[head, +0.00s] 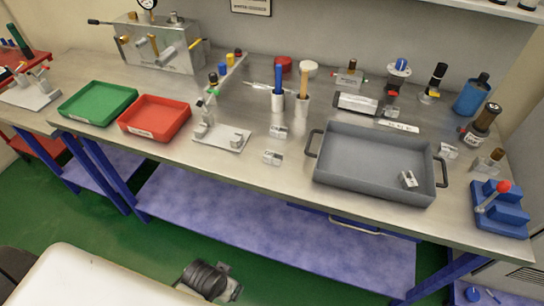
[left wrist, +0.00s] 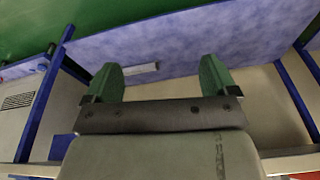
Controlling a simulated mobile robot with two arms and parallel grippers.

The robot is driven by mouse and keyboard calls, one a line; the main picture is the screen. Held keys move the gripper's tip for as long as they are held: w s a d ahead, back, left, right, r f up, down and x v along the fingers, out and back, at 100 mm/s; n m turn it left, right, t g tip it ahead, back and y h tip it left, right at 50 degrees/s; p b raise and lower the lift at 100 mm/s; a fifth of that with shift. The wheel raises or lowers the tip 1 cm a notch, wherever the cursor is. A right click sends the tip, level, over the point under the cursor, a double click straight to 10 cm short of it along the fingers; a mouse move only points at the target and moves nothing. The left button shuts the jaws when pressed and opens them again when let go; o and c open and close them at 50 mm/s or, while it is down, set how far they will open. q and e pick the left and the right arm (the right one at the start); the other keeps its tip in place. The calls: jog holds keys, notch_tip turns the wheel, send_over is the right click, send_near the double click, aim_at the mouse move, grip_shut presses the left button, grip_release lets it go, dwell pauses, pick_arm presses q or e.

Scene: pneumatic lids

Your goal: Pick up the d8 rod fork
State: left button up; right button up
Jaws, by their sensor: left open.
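A small light-grey metal piece with a slotted, fork-like shape (head: 408,179) lies in the right part of the grey tray (head: 330,185). Similar small metal pieces lie on the bench left of the tray, one near its front (head: 272,157) and one farther back (head: 278,131); another (head: 448,151) is right of the tray. I cannot read any size marking, so I cannot tell which is d8. My left gripper (left wrist: 160,78) shows in the left wrist view, its two green fingers wide apart with nothing between them. My right gripper is not in view.
A green tray (head: 66,115) and a red tray (head: 128,132) stand at the left of the bench. A small stand on a white plate (head: 228,144) is beside them. A blue fixture with a red knob (head: 510,226) is at the right edge. A purple-blue lower shelf (head: 270,222) runs underneath.

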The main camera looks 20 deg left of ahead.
aim_at(272, 157)
pick_arm(q)
jog(key=w+r+t, duration=0.2)
jog(key=w+r, duration=0.1)
jog(key=r, duration=0.3)
jog(key=w+r+t, duration=0.1)
jog(key=w+r, duration=0.2)
jog(key=r, duration=0.4)
jog(key=w+r+t, duration=0.1)
jog(key=w+t, duration=0.1)
jog(key=w, duration=0.5)
jog(key=w+d+r+t, duration=0.1)
jog(key=w+t, duration=0.2)
jog(key=w, duration=0.4)
jog(key=w+d+r+n+t+h, duration=0.1)
jog(key=w+t, duration=0.1)
jog(key=w, duration=0.5)
jog(key=shift+w+d+r+t+p, duration=0.25)
jog(key=shift+w+r+t+p, duration=0.05)
jog(key=shift+w+r+p, duration=0.1)
jog(key=shift+w+d+f, duration=0.1)
jog(key=shift+w, duration=0.4)
jog(key=shift+p+x, duration=0.6)
jog(key=shift+x, duration=1.75)
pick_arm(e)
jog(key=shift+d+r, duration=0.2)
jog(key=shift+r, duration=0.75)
